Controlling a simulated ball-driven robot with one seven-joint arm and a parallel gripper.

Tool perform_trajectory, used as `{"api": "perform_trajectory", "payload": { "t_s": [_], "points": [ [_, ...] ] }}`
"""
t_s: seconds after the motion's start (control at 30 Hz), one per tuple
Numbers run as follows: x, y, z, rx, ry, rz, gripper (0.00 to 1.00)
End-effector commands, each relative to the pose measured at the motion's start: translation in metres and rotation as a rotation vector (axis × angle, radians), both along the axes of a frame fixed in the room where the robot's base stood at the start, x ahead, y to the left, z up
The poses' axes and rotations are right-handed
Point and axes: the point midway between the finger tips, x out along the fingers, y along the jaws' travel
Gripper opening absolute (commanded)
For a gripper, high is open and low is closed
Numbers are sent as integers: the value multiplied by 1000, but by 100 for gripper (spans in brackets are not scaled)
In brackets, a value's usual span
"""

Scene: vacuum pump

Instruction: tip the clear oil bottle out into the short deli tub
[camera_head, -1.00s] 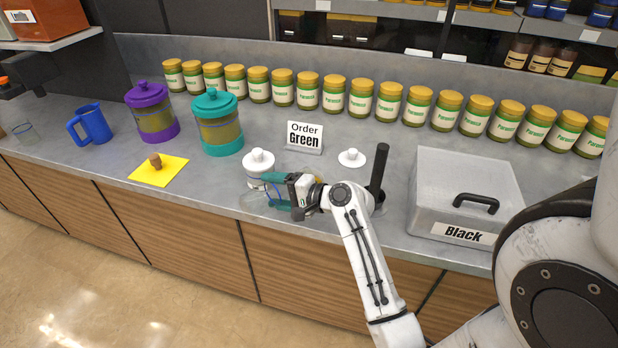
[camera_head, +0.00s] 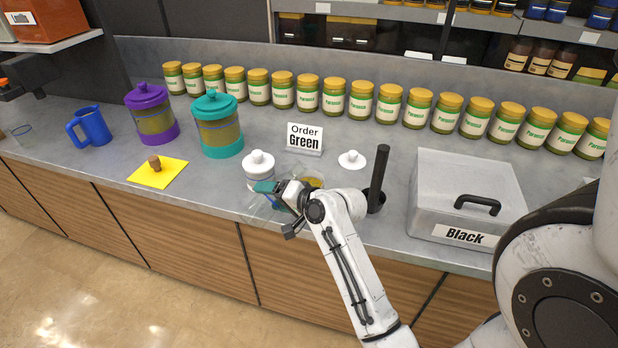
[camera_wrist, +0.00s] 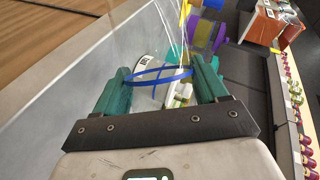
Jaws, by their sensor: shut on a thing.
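My gripper (camera_head: 279,196) has teal fingers and is shut on a clear bottle (camera_head: 260,208) over the counter's front edge. In the wrist view the bottle (camera_wrist: 150,45) is see-through, with a blue ring (camera_wrist: 158,75) between the fingers. It appears tilted; its mouth and contents are hard to make out. A low container with yellow inside (camera_head: 313,183), apparently the short deli tub, sits just behind my gripper and is partly hidden by my arm.
A white lidded jar (camera_head: 258,168) stands close behind the bottle. A white lid (camera_head: 352,159), an order sign (camera_head: 304,138) and a grey box (camera_head: 465,195) are nearby. Teal (camera_head: 218,124) and purple (camera_head: 151,113) canisters stand left.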

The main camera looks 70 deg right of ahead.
Motion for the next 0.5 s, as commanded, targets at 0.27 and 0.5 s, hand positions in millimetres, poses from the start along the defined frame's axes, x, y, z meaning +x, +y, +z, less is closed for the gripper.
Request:
{"api": "perform_trajectory", "payload": {
  "t_s": [0.27, 0.5],
  "points": [
    [-5, -11, 23, -261, 132, 2, 30],
    [-8, -17, 27, -485, 246, 3, 30]
  ]
}}
